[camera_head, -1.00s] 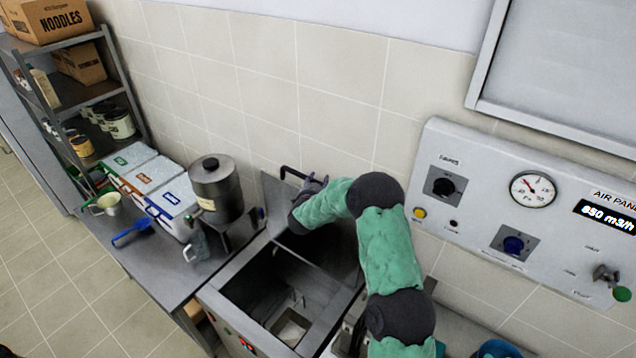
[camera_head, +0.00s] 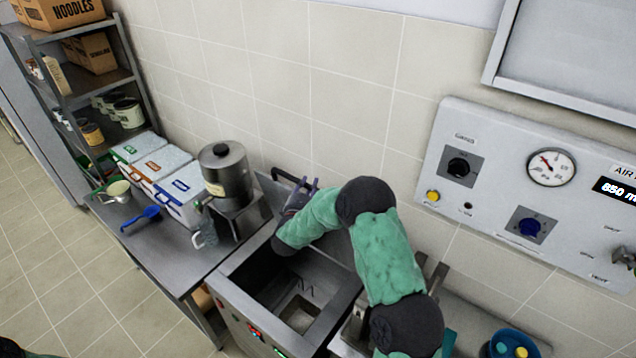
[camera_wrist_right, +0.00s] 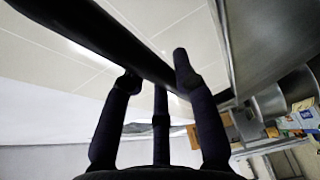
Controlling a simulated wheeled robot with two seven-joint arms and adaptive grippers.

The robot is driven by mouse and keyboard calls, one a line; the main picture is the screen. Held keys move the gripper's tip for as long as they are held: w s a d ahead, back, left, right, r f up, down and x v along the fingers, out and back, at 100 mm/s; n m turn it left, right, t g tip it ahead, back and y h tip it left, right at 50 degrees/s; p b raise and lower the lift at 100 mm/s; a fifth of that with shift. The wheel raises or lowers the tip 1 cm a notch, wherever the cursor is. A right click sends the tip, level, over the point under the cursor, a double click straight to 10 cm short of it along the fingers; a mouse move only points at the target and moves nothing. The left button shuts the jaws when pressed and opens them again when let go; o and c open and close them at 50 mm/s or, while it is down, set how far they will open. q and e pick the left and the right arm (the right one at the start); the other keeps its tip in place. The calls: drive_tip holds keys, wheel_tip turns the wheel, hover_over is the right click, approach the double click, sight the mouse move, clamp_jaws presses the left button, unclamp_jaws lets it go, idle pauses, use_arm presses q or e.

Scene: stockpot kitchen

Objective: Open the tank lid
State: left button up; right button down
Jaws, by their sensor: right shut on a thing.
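The tank (camera_head: 226,283) is an open steel basin in the middle of the head view, its inside showing. Its grey lid (camera_head: 267,190) stands raised at the back, near the tiled wall, and is largely hidden by my right arm. A black bar handle (camera_head: 284,176) is at the lid's top edge. My right gripper (camera_head: 302,192) is shut on this handle. In the right wrist view, the dark bar (camera_wrist_right: 100,38) crosses between the fingers of my right gripper (camera_wrist_right: 158,75). My left gripper is not in view.
Left of the tank, a counter (camera_head: 160,255) holds a steel pot (camera_head: 226,172), a clear jug (camera_head: 205,234), lidded bins (camera_head: 184,190) and a blue scoop (camera_head: 142,219). A control panel (camera_head: 500,205) is on the wall at right. A blue container (camera_head: 512,338) stands at lower right.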

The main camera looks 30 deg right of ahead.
drive_tip(key=shift+s+a+f, duration=0.25)
drive_tip(key=shift+a, duration=0.3)
drive_tip(key=shift+s+a+f, duration=0.2)
drive_tip(key=shift+a, duration=0.35)
drive_tip(key=c, duration=0.9)
unclamp_jaws()
drive_tip(key=shift+c, duration=0.2)
drive_tip(key=v, duration=1.2)
drive_tip(key=shift+r, duration=0.2)
drive_tip(key=shift+w, duration=0.1)
